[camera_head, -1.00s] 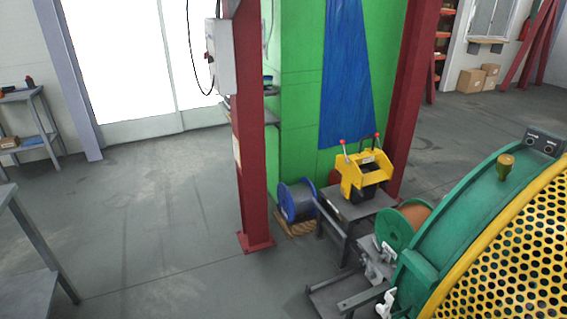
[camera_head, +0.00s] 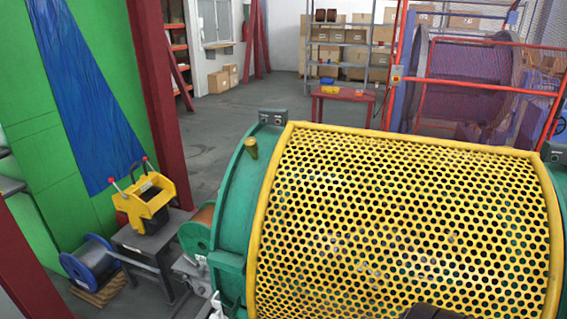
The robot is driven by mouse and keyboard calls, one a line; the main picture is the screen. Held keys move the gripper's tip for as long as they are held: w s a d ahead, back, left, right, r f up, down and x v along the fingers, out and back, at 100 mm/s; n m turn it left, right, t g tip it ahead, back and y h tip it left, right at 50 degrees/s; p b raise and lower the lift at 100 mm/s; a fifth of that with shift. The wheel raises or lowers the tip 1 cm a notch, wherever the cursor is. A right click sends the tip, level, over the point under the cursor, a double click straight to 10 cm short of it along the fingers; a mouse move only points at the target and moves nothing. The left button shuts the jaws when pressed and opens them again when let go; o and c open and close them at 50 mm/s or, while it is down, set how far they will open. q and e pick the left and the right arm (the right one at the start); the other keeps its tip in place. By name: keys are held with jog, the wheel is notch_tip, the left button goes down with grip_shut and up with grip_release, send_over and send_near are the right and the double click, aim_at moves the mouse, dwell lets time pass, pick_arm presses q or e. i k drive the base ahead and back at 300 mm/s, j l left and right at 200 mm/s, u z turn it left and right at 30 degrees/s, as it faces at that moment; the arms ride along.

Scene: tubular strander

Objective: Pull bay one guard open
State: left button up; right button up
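A yellow perforated guard (camera_head: 400,215) curves over the green strander housing and fills the lower right of the head view. It lies down over the machine, and dim shapes show through its holes. The green end ring (camera_head: 238,200) stands at its left edge, with a brass-coloured knob (camera_head: 251,148) and a small dark control box (camera_head: 273,117) on top. A dark shape (camera_head: 430,312) at the bottom edge, in front of the guard, is cut off; I cannot tell what it is. Neither of my grippers can be made out.
At the left are a yellow tool (camera_head: 145,200) with red-tipped levers on a grey stand, a blue spool (camera_head: 90,262) on a pallet and red columns (camera_head: 160,100). Behind stand a red table (camera_head: 343,108), box shelves and a red-framed cage. Grey floor (camera_head: 225,110) is open behind the machine.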

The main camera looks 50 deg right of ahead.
aim_at(554, 267)
jog(key=z, duration=2.5)
